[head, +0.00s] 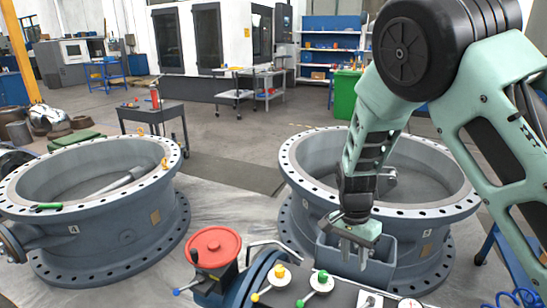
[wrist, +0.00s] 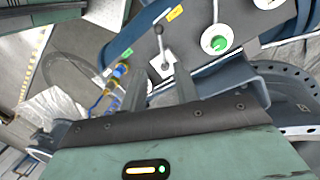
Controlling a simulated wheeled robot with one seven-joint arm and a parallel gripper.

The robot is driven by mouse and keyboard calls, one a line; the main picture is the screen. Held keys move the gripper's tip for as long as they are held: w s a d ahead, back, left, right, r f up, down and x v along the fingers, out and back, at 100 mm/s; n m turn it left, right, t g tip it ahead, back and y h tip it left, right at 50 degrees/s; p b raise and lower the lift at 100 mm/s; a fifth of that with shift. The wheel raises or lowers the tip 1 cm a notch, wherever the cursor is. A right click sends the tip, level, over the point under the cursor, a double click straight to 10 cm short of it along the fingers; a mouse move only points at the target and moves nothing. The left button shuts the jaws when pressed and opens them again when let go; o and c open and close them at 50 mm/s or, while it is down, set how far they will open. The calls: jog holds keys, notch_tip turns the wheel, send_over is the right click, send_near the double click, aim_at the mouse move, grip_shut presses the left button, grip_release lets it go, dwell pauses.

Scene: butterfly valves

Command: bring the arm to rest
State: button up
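My gripper (head: 357,252) hangs at the end of my arm with its fingers pointing down. It is at the grey open bin (head: 343,268) in front of the right valve body (head: 450,212). In the wrist view my gripper (wrist: 160,90) shows two fingers spread apart with nothing held between them. A small lever with a dark knob (wrist: 158,29) shows beyond the gap. I cannot tell whether the fingertips are inside the bin or above it.
A second valve body (head: 110,225) stands at left. A cart (head: 155,115) stands behind. Open floor (head: 235,145) lies between the valves and the back machines.

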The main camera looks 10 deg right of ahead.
jog(key=s+a+r+n+y+p, duration=0.2)
jog(key=s+a+r+n, duration=0.65)
jog(key=s+r, duration=0.35)
jog(key=s+r+n+t+p, duration=0.1)
jog(key=s+r+n, duration=0.3)
jog(key=s+n, duration=0.1)
jog(key=s+a+r+n+t+p, duration=0.1)
jog(key=s+r+n, duration=0.3)
jog(key=s, duration=0.4)
jog(key=shift+a+n+h, duration=0.25)
jog(key=shift+n+h, duration=0.05)
jog(key=shift+n, duration=0.25)
